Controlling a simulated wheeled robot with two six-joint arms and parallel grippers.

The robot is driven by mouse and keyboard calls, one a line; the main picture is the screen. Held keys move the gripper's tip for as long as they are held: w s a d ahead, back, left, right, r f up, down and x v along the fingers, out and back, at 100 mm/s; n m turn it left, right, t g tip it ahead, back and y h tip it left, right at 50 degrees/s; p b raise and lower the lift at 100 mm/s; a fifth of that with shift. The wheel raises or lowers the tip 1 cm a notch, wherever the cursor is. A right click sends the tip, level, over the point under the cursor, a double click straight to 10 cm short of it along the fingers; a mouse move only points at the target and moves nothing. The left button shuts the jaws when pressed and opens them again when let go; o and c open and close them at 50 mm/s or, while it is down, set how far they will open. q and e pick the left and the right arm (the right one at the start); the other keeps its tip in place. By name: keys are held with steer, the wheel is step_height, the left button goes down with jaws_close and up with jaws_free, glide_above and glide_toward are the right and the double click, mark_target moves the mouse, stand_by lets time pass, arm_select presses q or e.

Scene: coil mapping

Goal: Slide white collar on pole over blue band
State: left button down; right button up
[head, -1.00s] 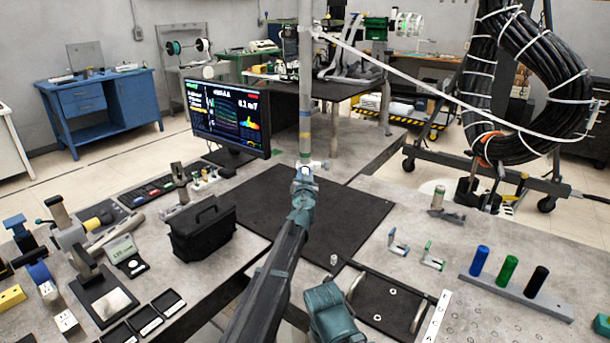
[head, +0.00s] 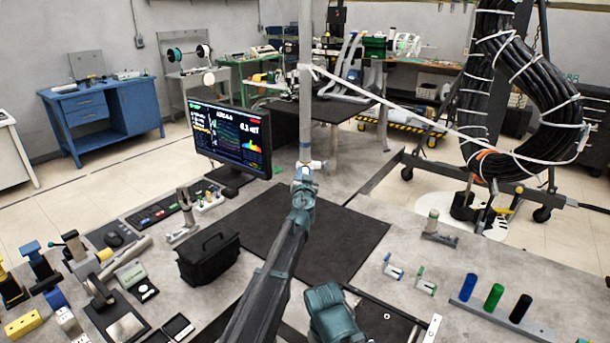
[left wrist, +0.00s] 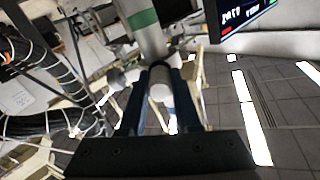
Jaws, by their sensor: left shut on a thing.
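The upright grey pole (head: 305,85) stands at the middle of the head view. The white collar (head: 316,164) is around the pole low down, with a small knob sticking out. My left gripper (head: 303,177) reaches up to it from below. In the left wrist view, its two dark blue fingers (left wrist: 161,105) are shut on the collar's round white knob (left wrist: 160,90). A green band (left wrist: 143,19) shows on the pole beyond the collar.
A monitor (head: 230,137) stands left of the pole. A black case (head: 207,258) sits beside the dark mat (head: 335,235). A white strap (head: 395,103) runs from the pole to the cable coil (head: 535,85). Blue, green and black cylinders (head: 493,296) stand at the right.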

arm_select(q)
step_height(320, 180, up, 9)
steer(key=p, duration=0.6)
steer(key=shift+f+p, duration=0.2)
steer(key=shift+p, duration=0.15)
arm_select(e)
step_height(320, 180, up, 9)
steer(key=shift+f, duration=0.2)
arm_select(q)
steer(key=c, duration=0.6)
jaws_free()
steer(key=shift+s, duration=0.15)
steer(key=s, duration=1.3)
steer(key=shift+s, duration=0.25)
steer(key=shift+a+f, duration=0.1)
